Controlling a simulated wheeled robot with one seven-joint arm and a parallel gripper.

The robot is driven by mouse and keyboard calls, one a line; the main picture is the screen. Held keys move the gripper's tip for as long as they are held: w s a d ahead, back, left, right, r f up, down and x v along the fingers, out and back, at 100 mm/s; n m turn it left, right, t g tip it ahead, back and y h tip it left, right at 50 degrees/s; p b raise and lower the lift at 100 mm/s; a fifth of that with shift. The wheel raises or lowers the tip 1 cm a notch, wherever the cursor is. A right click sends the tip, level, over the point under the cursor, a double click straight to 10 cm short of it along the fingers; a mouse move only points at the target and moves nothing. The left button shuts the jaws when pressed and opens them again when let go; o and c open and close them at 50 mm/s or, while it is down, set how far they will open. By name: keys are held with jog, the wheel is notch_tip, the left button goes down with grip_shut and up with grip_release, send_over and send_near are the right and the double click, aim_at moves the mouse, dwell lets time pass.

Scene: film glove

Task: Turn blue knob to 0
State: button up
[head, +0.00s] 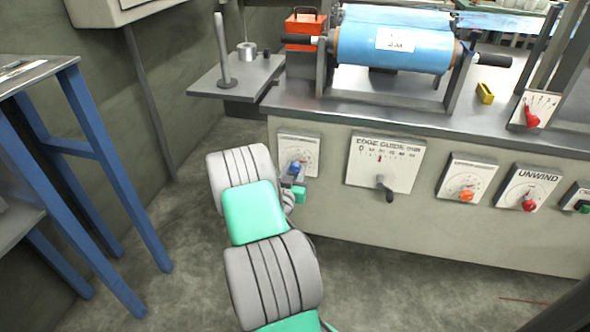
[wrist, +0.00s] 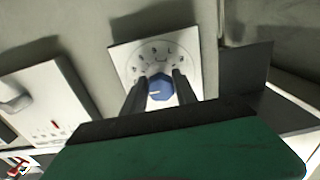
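The blue knob (wrist: 160,89) sits on a white dial plate (wrist: 153,54) with marks in an arc around it. A pale line on the knob's face points to the left in the wrist view; the numbers are too blurred to read. My gripper (wrist: 161,80) has one dark finger on each side of the knob, and both look to touch it. In the head view the blue knob (head: 295,167) shows just above my gripper (head: 292,178) on the dial plate (head: 299,150) at the machine's left end. My arm hides part of that area.
To the right on the machine front are the edge guide panel (head: 385,162) with a dark lever, an orange knob (head: 466,195) and the red unwind knob (head: 529,204). A blue-legged table (head: 92,130) stands at left. The floor between is clear.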

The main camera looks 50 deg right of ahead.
grip_shut()
jog(key=shift+n, duration=0.3)
jog(key=n, duration=0.4)
jog(key=n+p, duration=0.1)
jog(key=n, duration=0.4)
jog(key=shift+s, duration=0.1)
jog(key=n+p, duration=0.1)
jog(key=n, duration=0.3)
jog(key=shift+r, duration=0.1)
jog(key=shift+n+p, duration=0.8)
jog(key=shift+n, duration=1.4)
jog(key=o, duration=0.5)
grip_release()
